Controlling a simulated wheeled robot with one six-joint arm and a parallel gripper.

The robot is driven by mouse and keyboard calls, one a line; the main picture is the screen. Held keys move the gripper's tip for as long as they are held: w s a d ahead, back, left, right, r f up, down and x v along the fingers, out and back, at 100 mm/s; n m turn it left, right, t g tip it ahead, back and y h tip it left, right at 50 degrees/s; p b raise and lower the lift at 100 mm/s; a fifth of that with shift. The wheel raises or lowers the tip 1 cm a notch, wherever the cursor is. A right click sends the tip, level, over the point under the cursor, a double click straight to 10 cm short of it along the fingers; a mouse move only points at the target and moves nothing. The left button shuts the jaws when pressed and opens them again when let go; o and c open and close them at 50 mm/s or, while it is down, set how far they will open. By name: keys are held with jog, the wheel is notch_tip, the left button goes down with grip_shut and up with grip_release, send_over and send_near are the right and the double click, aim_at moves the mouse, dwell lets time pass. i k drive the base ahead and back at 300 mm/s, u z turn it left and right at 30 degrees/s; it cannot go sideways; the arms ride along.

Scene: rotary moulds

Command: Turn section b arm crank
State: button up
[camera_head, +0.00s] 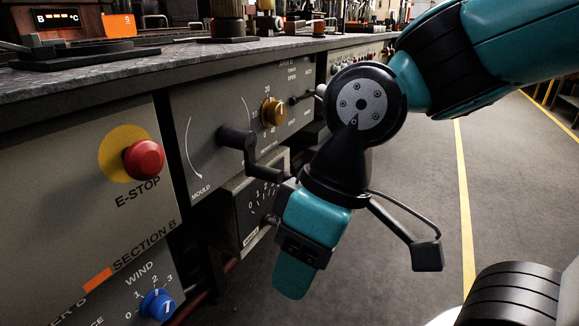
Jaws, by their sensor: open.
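A dark crank (249,156) sticks out from the grey control panel at the middle of the view. It has a thick rounded knob at its upper left and a bent arm running down to the right. The "SECTION B" lettering (145,245) is on the neighbouring panel to the left. My gripper (297,262) hangs from my teal and black arm, pointing down, just right of and below the crank. It is open; its fingers are seen mostly from behind. My wrist partly hides the crank's lower right end, and I cannot tell whether they touch.
A red E-stop button (144,159) and a blue wind knob (158,304) project from the left panel. A yellow dial knob (273,112) and a dark lever (303,97) are above right of the crank. A metal worktop (110,80) overhangs. Open floor (400,215) lies to the right.

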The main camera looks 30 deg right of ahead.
aim_at(245, 140)
jog(key=z, duration=0.5)
jog(key=k, duration=1.2)
jog(key=z, duration=0.9)
jog(key=i, duration=1.25)
jog(key=u, duration=0.85)
